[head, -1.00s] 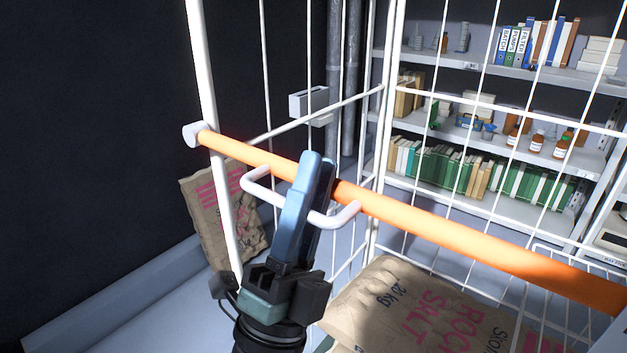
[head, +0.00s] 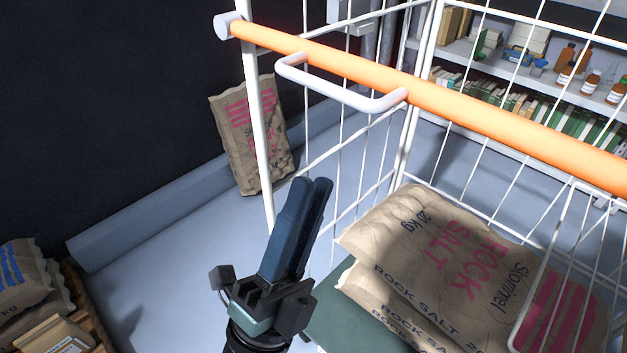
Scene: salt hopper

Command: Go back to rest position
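My gripper (head: 312,184) is in the lower middle of the head view, pointing up and away. Its two dark blue fingers lie close together, with nothing visible between them. It is apart from the white handle (head: 340,95), a bent rod on the orange bar (head: 430,98) above it. The orange bar runs across the white wire cage from upper left to right. My gripper appears left of the stacked rock salt bags (head: 440,260) in the cage.
A rock salt bag (head: 252,135) leans by the dark wall at the left. More bags (head: 22,280) lie at the lower left edge. Shelves (head: 560,110) with books and bottles stand behind the cage. Grey floor (head: 190,240) is clear left of my gripper.

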